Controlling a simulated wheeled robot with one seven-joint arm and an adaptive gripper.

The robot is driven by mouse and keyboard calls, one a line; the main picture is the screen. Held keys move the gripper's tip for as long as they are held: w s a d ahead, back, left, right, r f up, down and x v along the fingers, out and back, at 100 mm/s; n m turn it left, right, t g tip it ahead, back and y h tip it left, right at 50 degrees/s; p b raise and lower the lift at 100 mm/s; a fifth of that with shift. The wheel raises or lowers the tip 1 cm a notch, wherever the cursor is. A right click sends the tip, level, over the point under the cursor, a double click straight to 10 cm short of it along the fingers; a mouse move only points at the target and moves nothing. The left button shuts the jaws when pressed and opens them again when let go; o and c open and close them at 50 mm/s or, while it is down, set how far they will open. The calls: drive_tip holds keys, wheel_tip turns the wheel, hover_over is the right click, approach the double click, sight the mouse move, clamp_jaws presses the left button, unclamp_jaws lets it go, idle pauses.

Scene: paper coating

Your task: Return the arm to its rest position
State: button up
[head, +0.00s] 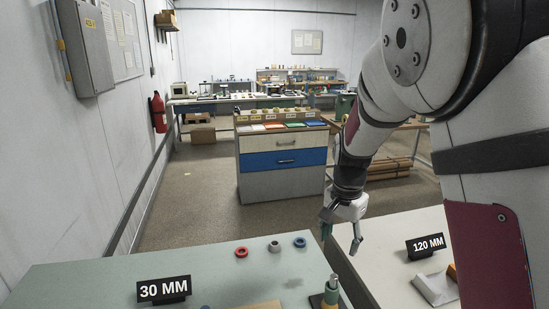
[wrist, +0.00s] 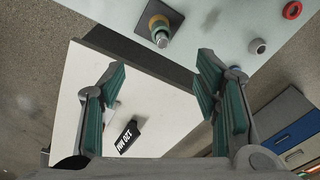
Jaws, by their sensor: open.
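My gripper (head: 341,238) hangs at the end of my arm on the right of the head view, above the gap between two tables. Its fingers point down. In the wrist view my gripper (wrist: 160,95) shows its two green-padded fingers spread wide with nothing between them. My arm is bent and reaches forward from the right edge of the head view.
The green table (head: 90,280) holds a 30 MM sign (head: 164,290), red (head: 241,252), grey (head: 274,246) and blue (head: 300,242) rings and a post on a base (head: 331,292). The white table (head: 400,228) holds a 120 MM sign (head: 425,246). A drawer cabinet (head: 283,160) stands behind.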

drive_tip(key=s+r+n+t+y+b, duration=0.15)
drive_tip(key=s+r+n, duration=0.25)
drive_tip(key=s+r, duration=0.7)
drive_tip(key=s+r+n+t, duration=0.1)
drive_tip(key=s+n, duration=0.1)
drive_tip(key=s, duration=0.4)
drive_tip(key=s+d+r+n+t+h, duration=0.1)
drive_tip(key=s+n+t, duration=0.1)
drive_tip(key=s, duration=0.5)
drive_tip(key=shift+s+d+r+n+b, duration=0.15)
drive_tip(key=shift+s+r+n+b, duration=0.15)
drive_tip(key=shift+n, duration=0.5)
